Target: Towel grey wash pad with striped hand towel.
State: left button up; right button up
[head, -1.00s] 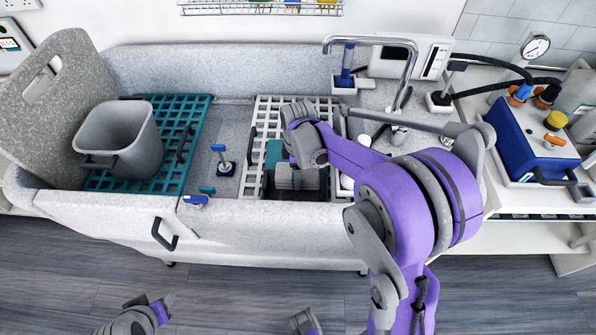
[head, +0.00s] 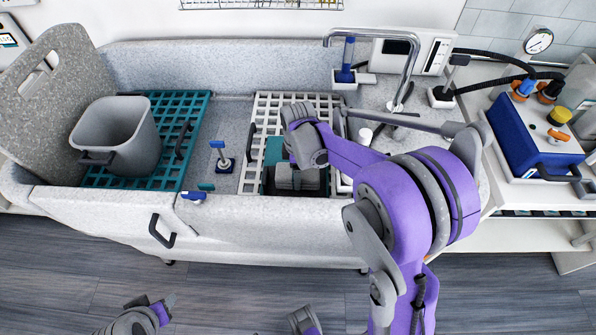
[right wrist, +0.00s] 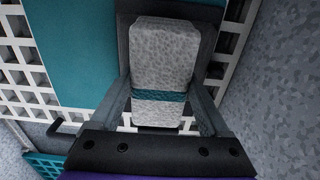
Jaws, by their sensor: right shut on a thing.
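The striped hand towel (right wrist: 165,60) is a pale grey speckled bundle with a teal band. In the right wrist view it sits between the two fingers of my right gripper (right wrist: 165,112), which is shut on it. The dark grey wash pad (right wrist: 208,42) shows around the towel's far end and sides, under it. Whether the towel touches the pad cannot be told. In the head view my right gripper (head: 297,182) is over the right part of the tub, with the pad mostly hidden. My left gripper (head: 150,308) is low at the left, above the floor, its jaws unclear.
A teal panel (right wrist: 72,50) lies beside the pad on the white grid (head: 270,112). A grey bin (head: 118,135) stands on the teal grid (head: 187,120) at left. A blue-handled tool (head: 220,155) stands between the grids. The tap (head: 405,75) rises behind my right arm.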

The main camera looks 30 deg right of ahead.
jog(key=shift+r, duration=0.1)
notch_tip(320, 180, up, 8)
jog(key=p, duration=0.4)
jog(key=shift+p, duration=0.35)
pick_arm(q)
jog(key=r, duration=0.1)
jog(key=w+r, duration=0.1)
jog(key=r, duration=0.3)
jog(key=shift+w+r, duration=0.2)
jog(key=shift+w, duration=0.05)
jog(key=shift+s, duration=0.1)
pick_arm(e)
jog(key=w+a+m+p, duration=0.1)
jog(key=a+m+p, duration=0.1)
jog(key=m, duration=0.2)
jog(key=w+a+m+p, duration=0.2)
jog(key=a+m, duration=0.1)
jog(key=w+a+m+p, duration=0.1)
jog(key=a+m+p, duration=0.1)
jog(key=a+m, duration=0.1)
jog(key=shift+w+f+m, duration=0.15)
jog(key=shift+f+m, duration=0.1)
jog(key=shift+m, duration=0.55)
pick_arm(q)
jog(key=w+r+t, duration=0.1)
jog(key=w+r, duration=0.3)
jog(key=r, duration=0.5)
jog(key=shift+w, duration=0.2)
